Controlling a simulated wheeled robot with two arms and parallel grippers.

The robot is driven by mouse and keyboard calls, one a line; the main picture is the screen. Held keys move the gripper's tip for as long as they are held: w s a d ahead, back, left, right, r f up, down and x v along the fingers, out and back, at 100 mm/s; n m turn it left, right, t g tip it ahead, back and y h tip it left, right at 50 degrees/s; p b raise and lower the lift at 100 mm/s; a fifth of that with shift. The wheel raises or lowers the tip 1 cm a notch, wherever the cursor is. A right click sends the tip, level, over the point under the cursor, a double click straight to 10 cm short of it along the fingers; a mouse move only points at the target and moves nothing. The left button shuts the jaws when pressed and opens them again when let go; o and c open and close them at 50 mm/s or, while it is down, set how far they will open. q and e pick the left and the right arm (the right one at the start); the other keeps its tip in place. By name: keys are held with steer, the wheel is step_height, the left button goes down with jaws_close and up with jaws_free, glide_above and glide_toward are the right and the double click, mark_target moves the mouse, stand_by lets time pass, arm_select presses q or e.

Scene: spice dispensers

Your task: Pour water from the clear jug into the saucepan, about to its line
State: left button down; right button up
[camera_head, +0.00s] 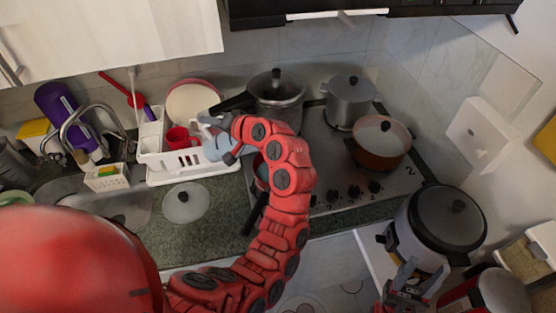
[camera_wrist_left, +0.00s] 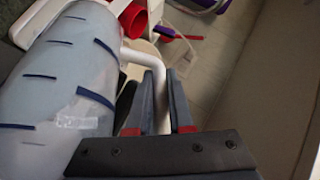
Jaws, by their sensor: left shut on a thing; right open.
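The clear jug (camera_wrist_left: 55,85), a see-through bluish vessel with dark blue marks, fills the left of the left wrist view. My left gripper (camera_wrist_left: 153,88) is shut on its white handle. In the head view the jug (camera_head: 217,148) is small and partly covered by my arm, beside the dish rack. Its tilt and water level are unclear. What looks like the saucepan (camera_head: 261,176) is mostly hidden behind my left arm; its dark handle (camera_head: 255,215) points toward the counter's front edge. Its line and inside cannot be seen. My right gripper (camera_head: 405,284) is open and empty at the lower right.
A white dish rack (camera_head: 190,165) with a red cup stands behind the jug. A glass lid (camera_head: 185,203) lies on the counter. The hob (camera_head: 330,165) carries a pressure cooker (camera_head: 275,97), a steel pot (camera_head: 350,103) and a lidded brown pan (camera_head: 380,145). A large cooker (camera_head: 445,220) stands at right.

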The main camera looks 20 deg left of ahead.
mark_target(208, 140)
arm_select(q)
steer(key=shift+w+d+r+y, duration=0.1)
steer(key=shift+d+r+y, duration=0.15)
steer(key=shift+r, duration=0.15)
steer(key=shift+d+r+y, duration=0.15)
steer(key=shift+r+y, duration=0.1)
steer(key=shift+r, duration=0.15)
stand_by(2.6)
